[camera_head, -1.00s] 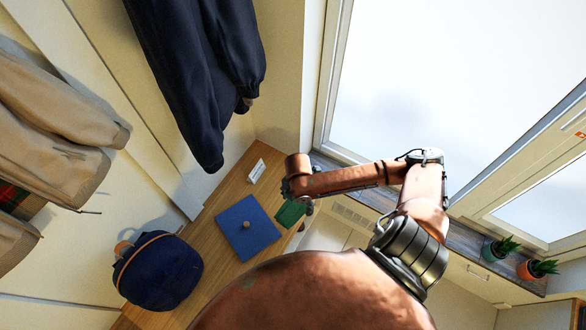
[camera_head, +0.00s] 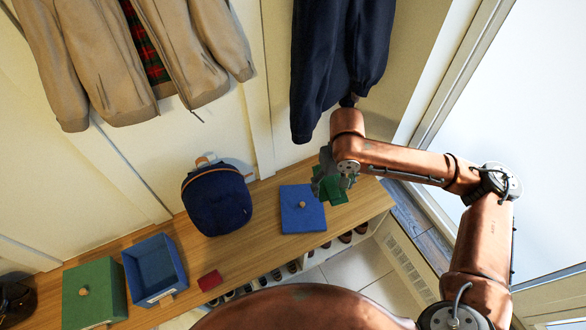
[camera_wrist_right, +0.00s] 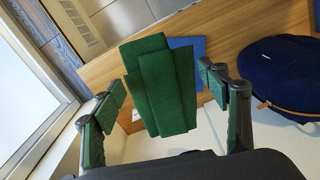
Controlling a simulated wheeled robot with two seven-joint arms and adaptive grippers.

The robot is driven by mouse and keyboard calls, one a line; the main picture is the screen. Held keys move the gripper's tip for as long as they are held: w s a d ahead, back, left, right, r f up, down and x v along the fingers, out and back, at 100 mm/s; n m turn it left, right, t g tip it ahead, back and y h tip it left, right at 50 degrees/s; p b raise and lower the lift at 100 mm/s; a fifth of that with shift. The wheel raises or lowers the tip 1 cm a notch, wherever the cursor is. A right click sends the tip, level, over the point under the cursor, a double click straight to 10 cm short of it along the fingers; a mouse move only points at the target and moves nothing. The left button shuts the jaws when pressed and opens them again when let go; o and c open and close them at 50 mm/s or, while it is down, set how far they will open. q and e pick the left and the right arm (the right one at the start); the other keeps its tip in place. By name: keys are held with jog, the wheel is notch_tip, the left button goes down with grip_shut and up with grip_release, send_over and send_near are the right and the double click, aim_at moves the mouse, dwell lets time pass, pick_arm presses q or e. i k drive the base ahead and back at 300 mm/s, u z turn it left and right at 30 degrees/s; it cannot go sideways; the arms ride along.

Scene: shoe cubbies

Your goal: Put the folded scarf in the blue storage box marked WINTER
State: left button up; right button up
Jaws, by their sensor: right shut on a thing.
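The folded green scarf (camera_head: 331,190) is in my right gripper (camera_head: 326,180), over the right end of the bench. In the right wrist view the layered scarf (camera_wrist_right: 160,85) lies between the green-padded fingers. The gripper is shut on it and hides part of it in the head view. The blue storage box (camera_head: 155,262) stands uncovered on the bench at lower left, with nothing visible inside. Its front label is too small to read. A flat blue lid with a round knob (camera_head: 302,219) lies on the bench, left of the scarf. My left gripper is not in view.
A green box with a knobbed lid (camera_head: 93,305) stands left of the blue box. A small red item (camera_head: 210,281) lies to its right. A navy backpack (camera_head: 217,205) stands between blue box and lid. Jackets (camera_head: 340,60) hang above; shoes sit in cubbies below.

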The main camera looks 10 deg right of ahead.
aim_at(160, 273)
jog(key=u, duration=3.9)
jog(key=k, duration=0.6)
jog(key=z, duration=1.15)
jog(key=i, duration=0.5)
jog(key=u, duration=0.05)
